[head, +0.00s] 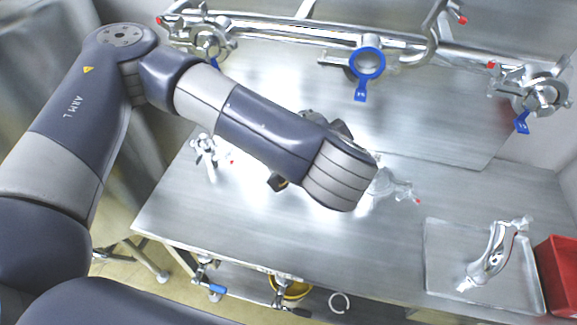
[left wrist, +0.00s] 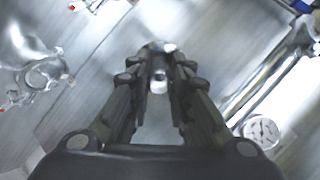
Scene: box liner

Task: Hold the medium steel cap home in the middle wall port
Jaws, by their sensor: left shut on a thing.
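The wall pipe carries a middle port (head: 367,62) with a blue ring clamp and a blue handle hanging below it. No gripper is at this port. My left arm crosses the head view over the bench, and its gripper is mostly hidden behind its wrist. In the left wrist view, my left gripper (left wrist: 158,68) is shut on a small shiny steel piece (left wrist: 158,83), which looks like the cap. The fingers cover much of it, so its size cannot be told. My right gripper is not in view.
A left port (head: 210,42) and a right port (head: 540,95) sit on the same pipe. A metal fitting (head: 392,188) and a clamp (head: 204,150) lie on the bench. A tray (head: 440,275) holds a bent steel pipe (head: 495,255) beside a red bin (head: 562,275).

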